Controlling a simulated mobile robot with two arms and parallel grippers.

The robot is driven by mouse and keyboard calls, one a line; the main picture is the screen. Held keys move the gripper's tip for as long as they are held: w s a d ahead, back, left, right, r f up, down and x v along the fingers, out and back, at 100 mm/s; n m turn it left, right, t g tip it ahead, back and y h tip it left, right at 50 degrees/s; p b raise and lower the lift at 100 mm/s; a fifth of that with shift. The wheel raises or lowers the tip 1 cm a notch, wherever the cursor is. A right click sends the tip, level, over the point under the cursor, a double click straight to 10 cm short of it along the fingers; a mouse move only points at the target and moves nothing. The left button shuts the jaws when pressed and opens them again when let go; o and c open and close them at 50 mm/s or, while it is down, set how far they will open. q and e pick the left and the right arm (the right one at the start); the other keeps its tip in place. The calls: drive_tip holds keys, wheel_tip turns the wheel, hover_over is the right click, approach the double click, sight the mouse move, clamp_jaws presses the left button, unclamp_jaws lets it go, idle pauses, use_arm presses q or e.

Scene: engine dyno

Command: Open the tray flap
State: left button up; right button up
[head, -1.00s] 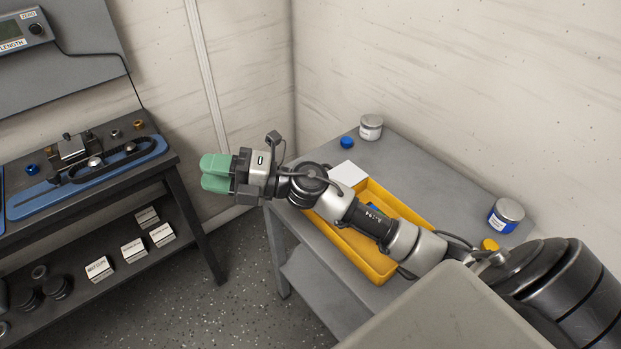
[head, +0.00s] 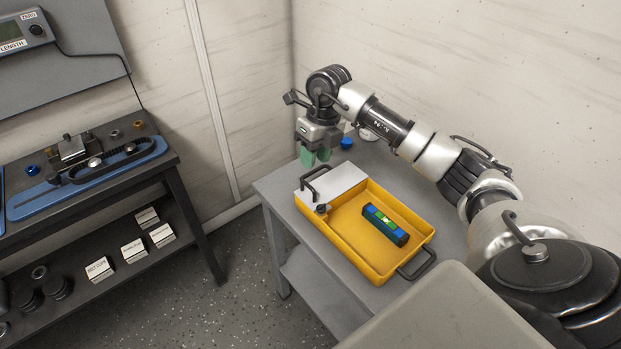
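The yellow tray (head: 345,250) sits on the grey table. Its white flap (head: 345,183) lies flat over the tray's far left end, covering that part. A dark handle (head: 313,182) stands at the flap's left end, and a small dark knob (head: 321,208) is close to the flap's near edge. My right gripper (head: 316,158) points down just beyond the flap's far edge, apart from the handle. Its green fingers are together with nothing visible between them. My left gripper is not in view.
A blue spirit level (head: 385,225) lies in the tray's open part. A second handle (head: 417,264) is at the tray's near right end. A dark bench (head: 180,190) stands to the left.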

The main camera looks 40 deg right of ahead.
sight(309, 185)
drive_tip(key=f, duration=0.3)
drive_tip(key=a+f, duration=0.1)
drive_tip(key=f, duration=0.3)
drive_tip(key=shift+a, duration=0.2)
clamp_jaws()
drive_tip(key=shift+s, duration=0.1)
